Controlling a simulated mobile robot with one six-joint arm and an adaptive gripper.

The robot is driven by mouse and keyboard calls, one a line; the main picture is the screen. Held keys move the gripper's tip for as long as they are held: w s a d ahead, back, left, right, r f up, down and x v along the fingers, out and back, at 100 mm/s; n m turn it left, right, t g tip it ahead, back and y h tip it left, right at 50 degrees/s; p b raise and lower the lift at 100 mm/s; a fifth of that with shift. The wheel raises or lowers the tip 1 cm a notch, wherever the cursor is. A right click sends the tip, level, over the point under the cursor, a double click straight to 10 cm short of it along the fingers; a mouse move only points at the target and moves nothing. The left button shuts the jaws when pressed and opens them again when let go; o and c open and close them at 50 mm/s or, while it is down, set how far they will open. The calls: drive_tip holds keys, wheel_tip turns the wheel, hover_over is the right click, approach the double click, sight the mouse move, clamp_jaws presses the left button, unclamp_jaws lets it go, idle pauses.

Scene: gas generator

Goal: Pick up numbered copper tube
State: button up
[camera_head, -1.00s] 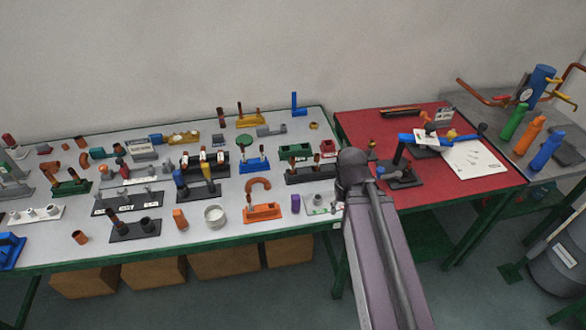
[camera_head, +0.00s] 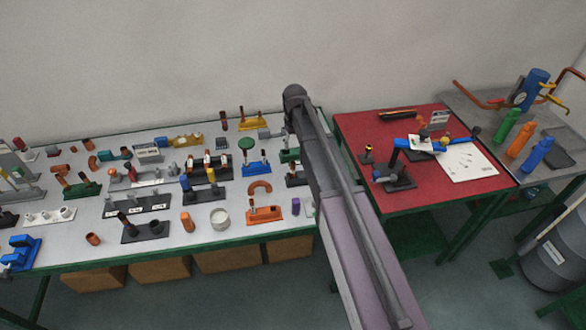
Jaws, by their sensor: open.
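Several copper-coloured pieces lie or stand on the grey table on the left. A black rack (camera_head: 203,176) holds upright brown tubes with small white labels (camera_head: 207,163); any numbers are too small to read. A dark holder (camera_head: 150,231) carries a thin brown tube (camera_head: 125,221). A short copper tube (camera_head: 93,239) and another short orange-brown piece (camera_head: 187,222) stand near the front edge. I cannot tell which tube is the numbered one. My arm crosses the table's right end, and its link hides some things there. My gripper does not show.
The grey table (camera_head: 230,241) is crowded. A red table (camera_head: 430,196) to the right bears a blue-armed stand (camera_head: 395,175) and a white sheet (camera_head: 465,163). A grey bench (camera_head: 552,172) holds bottles and copper piping. Cardboard boxes (camera_head: 225,262) sit under the grey table.

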sight(293, 168)
drive_tip(key=shift+w+a, duration=0.15)
drive_tip(key=shift+w, duration=0.1)
wheel_tip(293, 168, down, 8)
drive_tip(key=b, duration=0.8)
drive_tip(key=shift+a+f+b, duration=0.1)
drive_tip(key=shift+f+b, duration=0.15)
drive_tip(key=shift+b, duration=0.1)
drive_tip(key=shift+f, duration=0.15)
idle(0.4)
wheel_tip(293, 168, down, 5)
drive_tip(key=b, duration=0.5)
drive_tip(key=shift+a, duration=0.1)
idle(0.6)
clamp_jaws()
